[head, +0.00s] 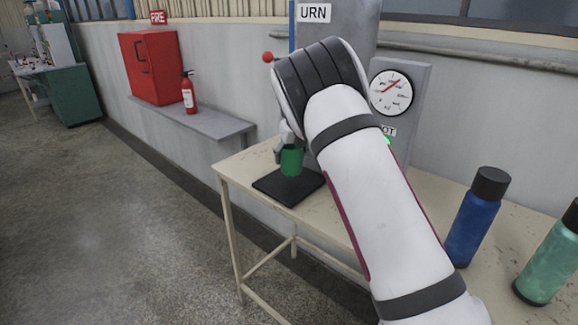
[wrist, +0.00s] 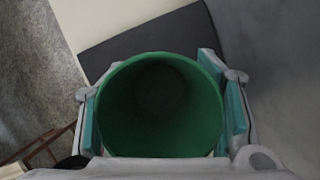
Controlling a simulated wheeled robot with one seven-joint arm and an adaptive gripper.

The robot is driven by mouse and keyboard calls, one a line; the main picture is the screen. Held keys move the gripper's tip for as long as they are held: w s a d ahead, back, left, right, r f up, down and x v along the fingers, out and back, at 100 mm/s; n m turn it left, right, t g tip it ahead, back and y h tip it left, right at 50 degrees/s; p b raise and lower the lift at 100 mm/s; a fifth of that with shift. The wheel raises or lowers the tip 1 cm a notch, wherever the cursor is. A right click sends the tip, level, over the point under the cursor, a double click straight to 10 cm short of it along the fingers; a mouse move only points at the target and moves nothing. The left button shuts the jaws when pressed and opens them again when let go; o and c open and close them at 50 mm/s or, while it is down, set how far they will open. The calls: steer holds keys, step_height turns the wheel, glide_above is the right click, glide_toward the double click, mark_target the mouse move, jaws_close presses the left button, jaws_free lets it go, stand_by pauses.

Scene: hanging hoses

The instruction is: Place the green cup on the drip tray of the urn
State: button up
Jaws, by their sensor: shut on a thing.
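The green cup (head: 291,160) is upright at the left end of the table in the head view. My gripper (head: 280,150) is shut on it, mostly hidden behind my arm. In the wrist view I look down into the empty cup (wrist: 160,108), with a finger pad of my gripper (wrist: 162,112) on each side. A black flat tray (head: 288,190) lies on the table just below the cup; its dark surface also shows behind the cup in the wrist view (wrist: 150,38). Whether the cup touches the tray I cannot tell. The urn (head: 345,27), a grey body with an URN sign, is partly hidden by my arm.
A dial gauge (head: 391,92) is on a grey panel right of my arm. A blue bottle (head: 476,218) and a green bottle (head: 550,262) stand on the table (head: 232,172) at the right. A red knob (head: 267,57) sticks out left of the urn. A shelf holds a fire extinguisher (head: 189,94).

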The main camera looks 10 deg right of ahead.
mark_target(289, 165)
steer(key=shift+f+p, duration=0.4)
steer(key=shift+f, duration=1.35)
steer(key=o, duration=1.2)
steer(key=v, duration=0.7)
steer(key=shift+s+r, duration=0.1)
steer(key=shift+r, duration=0.15)
